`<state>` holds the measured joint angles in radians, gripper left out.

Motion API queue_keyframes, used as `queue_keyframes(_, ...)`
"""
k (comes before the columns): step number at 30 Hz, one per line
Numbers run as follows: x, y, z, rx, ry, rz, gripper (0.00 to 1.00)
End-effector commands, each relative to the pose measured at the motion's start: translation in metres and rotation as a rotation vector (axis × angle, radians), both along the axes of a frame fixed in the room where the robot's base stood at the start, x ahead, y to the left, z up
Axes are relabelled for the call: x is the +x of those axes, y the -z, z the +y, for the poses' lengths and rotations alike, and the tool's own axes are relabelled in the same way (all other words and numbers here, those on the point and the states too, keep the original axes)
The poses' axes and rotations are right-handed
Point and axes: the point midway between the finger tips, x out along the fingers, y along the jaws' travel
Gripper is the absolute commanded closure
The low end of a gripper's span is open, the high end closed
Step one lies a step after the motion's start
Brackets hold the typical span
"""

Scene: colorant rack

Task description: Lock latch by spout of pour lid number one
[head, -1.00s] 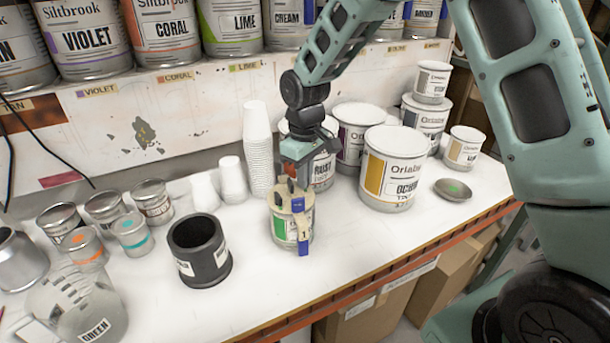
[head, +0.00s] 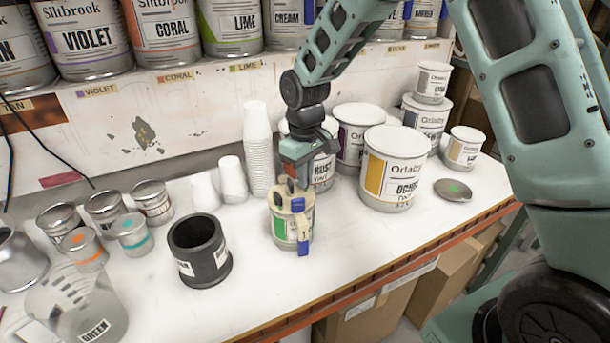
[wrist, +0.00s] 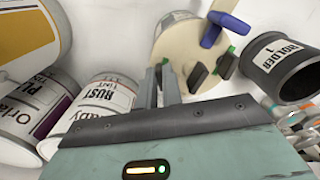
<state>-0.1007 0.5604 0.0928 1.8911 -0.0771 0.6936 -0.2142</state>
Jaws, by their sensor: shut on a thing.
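The pour lid number one (head: 283,204) is beige and sits on a small can (head: 285,232) with a green label. It has a blue-ended handle strap marked 1 (head: 303,230) at its front. In the wrist view the lid (wrist: 180,42) shows dark latch levers (wrist: 198,76) with green bits and a blue piece (wrist: 225,27). My gripper (head: 291,180) points down at the lid's back edge. In the wrist view its fingers (wrist: 164,72) are close together at the rim, shut on a latch that they mostly hide.
A black holder (head: 201,262) stands left of the can. Stacked white cups (head: 257,150) and the Rust can (head: 323,172) are close behind. A large Ochre can (head: 390,175) stands to the right. The counter in front is clear.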

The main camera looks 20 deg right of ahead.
Motion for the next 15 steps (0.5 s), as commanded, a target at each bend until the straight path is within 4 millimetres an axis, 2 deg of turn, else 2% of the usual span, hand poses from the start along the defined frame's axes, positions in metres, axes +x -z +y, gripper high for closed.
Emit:
queue_keyframes(14, 0.0001, -0.0003, 0.0005, 0.0, 0.021, -0.001, 1.0)
queue_keyframes(15, 0.0001, -0.0003, 0.0005, 0.0, 0.022, -0.001, 0.87)
